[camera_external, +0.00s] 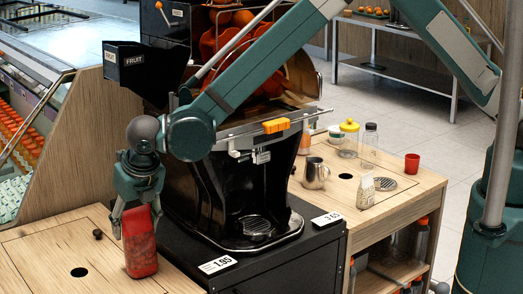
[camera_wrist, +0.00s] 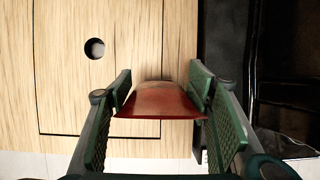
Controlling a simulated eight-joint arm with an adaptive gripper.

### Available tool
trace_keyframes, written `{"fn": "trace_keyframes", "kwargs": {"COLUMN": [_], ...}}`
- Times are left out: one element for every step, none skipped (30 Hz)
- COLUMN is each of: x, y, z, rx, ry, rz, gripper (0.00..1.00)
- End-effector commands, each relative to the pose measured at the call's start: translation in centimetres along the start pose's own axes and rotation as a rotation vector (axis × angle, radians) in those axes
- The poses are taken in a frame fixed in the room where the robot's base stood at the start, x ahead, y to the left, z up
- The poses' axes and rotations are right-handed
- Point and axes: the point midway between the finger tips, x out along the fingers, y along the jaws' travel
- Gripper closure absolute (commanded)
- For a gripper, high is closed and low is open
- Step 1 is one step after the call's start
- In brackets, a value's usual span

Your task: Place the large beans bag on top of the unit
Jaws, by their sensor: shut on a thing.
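A red bag (camera_external: 139,245), the larger of two bags in view, is upright at the left wooden counter in the external view. My gripper (camera_external: 137,200) points down and is shut on its upper part. In the wrist view the red bag (camera_wrist: 158,102) sits between the two green fingers, touching or nearly touching both. I cannot tell whether its base rests on the counter or hangs just above. The black juicer unit (camera_external: 180,190) stands to the right of the bag. My arm crosses in front of the juicer and hides part of it.
The right counter (camera_external: 415,200) holds a small pale bag (camera_external: 365,192), a metal jug (camera_external: 315,173), jars and a red cup (camera_external: 412,163). Price signs (camera_external: 218,264) lie by the juicer's base.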

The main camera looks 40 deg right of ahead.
Motion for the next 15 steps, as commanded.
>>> {"fn": "trace_keyframes", "kwargs": {"x": [0.07, 0.07, 0.06, 0.05, 0.05, 0.05, 0.05, 0.06, 0.1, 0.16, 0.23, 0.33, 0.4, 0.37, 0.34], "y": [-0.01, -0.01, -0.02, -0.02, -0.01, -0.02, -0.02, -0.02, -0.01, -0.01, -0.01, -0.01, -0.01, -0.01, -0.02], "z": [-0.03, -0.04, -0.03, -0.03, -0.03, -0.03, -0.03, -0.03, -0.05, -0.07, -0.1, -0.14, -0.17, -0.16, -0.15], "rx": [0.0, 0.0, 0.0, 0.0, 0.0, 0.0, 0.0, 0.0, 0.0, 0.0, 0.0, 0.0, 0.0, 0.0, 0.0], "ry": [0.0, 0.0, 0.0, 0.0, 0.0, 0.0, 0.0, 0.0, 0.0, 0.0, 0.0, 0.0, 0.0, 0.0, 0.0], "rz": [0.0, 0.0, 0.0, 0.0, 0.0, 0.0, 0.0, 0.0, 0.0, 0.0, 0.0, 0.0, 0.0, 0.0, 0.0], "gripper": [0.73, 0.73, 0.73, 0.73, 0.73, 0.73, 0.73, 0.73, 0.73, 0.73, 0.73, 0.73, 0.73, 0.47, 0.42]}}
